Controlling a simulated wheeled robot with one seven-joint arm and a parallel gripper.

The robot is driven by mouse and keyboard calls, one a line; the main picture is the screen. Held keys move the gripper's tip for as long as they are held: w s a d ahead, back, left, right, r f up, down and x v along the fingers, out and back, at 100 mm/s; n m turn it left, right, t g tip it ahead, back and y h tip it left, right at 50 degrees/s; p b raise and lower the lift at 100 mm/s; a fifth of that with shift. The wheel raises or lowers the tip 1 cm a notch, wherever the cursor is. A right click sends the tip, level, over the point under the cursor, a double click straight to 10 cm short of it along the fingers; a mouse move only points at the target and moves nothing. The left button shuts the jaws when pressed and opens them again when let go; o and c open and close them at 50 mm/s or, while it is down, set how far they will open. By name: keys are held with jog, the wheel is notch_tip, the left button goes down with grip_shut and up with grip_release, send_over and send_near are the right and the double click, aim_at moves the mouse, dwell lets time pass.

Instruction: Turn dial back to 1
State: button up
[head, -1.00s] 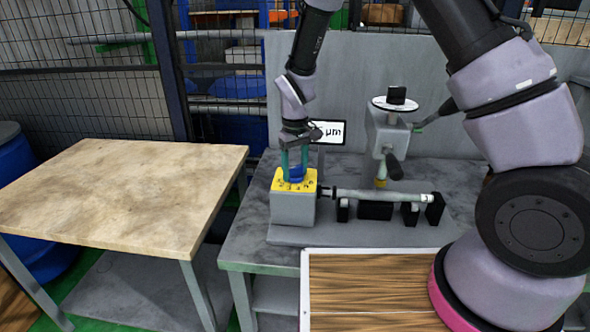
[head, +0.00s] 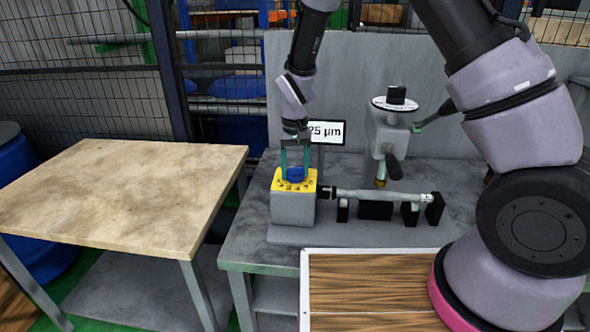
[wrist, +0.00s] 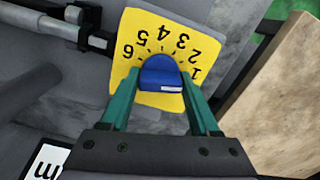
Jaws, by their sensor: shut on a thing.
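The blue dial (wrist: 160,72) sits on a yellow plate (wrist: 150,25) marked with the numbers 1 to 6. In the head view the dial (head: 296,174) is on top of the grey block (head: 292,208) at the left end of the grinder. My gripper (wrist: 160,77) points down at it, with one green finger on each side, shut on the dial. A white line shows on the dial's near side, toward the right finger. The number 1 is beside the right fingertip, and 6 is near the left one. Which number the dial points to I cannot tell.
A display (head: 327,132) reading "25 µm" stands behind the dial; its left edge is partly covered by my wrist. A shaft (head: 385,195) runs right from the block. The grinding head (head: 385,135) stands behind it. A bare wooden table (head: 120,190) is at left.

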jog(key=o, duration=1.3)
notch_tip(320, 180, up, 11)
jog(key=shift+f, duration=0.1)
